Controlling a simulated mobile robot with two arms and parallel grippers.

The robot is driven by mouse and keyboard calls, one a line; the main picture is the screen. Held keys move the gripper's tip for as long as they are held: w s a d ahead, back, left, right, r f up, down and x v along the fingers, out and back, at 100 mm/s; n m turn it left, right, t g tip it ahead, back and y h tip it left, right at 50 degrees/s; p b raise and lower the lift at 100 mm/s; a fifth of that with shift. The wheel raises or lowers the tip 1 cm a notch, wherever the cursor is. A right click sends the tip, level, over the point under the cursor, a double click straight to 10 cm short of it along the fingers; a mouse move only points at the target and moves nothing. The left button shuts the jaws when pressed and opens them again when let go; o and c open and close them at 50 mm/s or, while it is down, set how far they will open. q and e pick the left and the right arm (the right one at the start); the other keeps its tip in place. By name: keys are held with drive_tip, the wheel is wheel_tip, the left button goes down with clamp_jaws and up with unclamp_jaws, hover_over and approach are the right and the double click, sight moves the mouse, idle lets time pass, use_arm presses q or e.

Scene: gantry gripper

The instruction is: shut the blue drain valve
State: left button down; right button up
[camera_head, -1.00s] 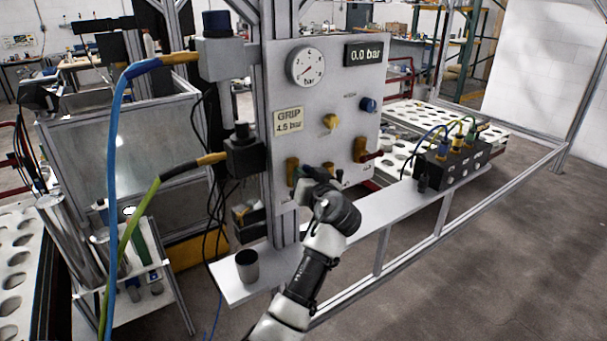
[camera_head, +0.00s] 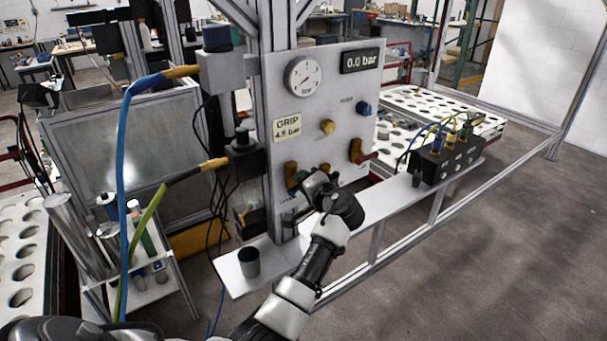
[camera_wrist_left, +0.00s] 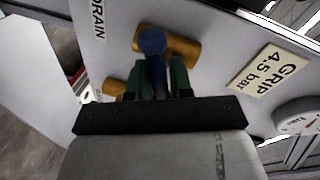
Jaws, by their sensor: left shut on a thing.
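The blue drain valve's lever shows in the left wrist view, with a rounded blue end (camera_wrist_left: 152,42) in front of a brass valve body (camera_wrist_left: 180,47). A DRAIN label (camera_wrist_left: 97,18) is beside it. In the head view the brass body (camera_head: 291,170) is low on the left of the grey panel. My left gripper (camera_head: 304,181) is at this valve. In the left wrist view its dark green fingers (camera_wrist_left: 163,82) are shut on the blue lever, one on each side. The gripper hides most of the lever in the head view. My right gripper is out of view.
The panel (camera_head: 345,95) carries a round gauge (camera_head: 303,76), a 0.0 bar display (camera_head: 361,60), a yellow knob (camera_head: 327,127), a blue knob (camera_head: 363,108) and a red-handled valve (camera_head: 356,151). A grey cup (camera_head: 249,262) stands on the ledge (camera_head: 385,208) below. Hoses hang left.

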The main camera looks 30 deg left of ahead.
use_arm(q)
drive_tip(key=shift+d+f+m+g+p, duration=0.15)
drive_tip(key=shift+m+g+p, duration=0.25)
drive_tip(key=shift+m+p, duration=0.9)
drive_tip(key=shift+f+m, duration=0.1)
drive_tip(key=shift+m, duration=0.2)
drive_tip(key=c, duration=1.1)
unclamp_jaws()
drive_tip(key=shift+w, duration=0.1)
drive_tip(key=b+v, duration=0.3)
drive_tip(key=v, duration=0.7)
drive_tip(key=shift+d+b, duration=0.4)
drive_tip(key=shift+d, duration=0.05)
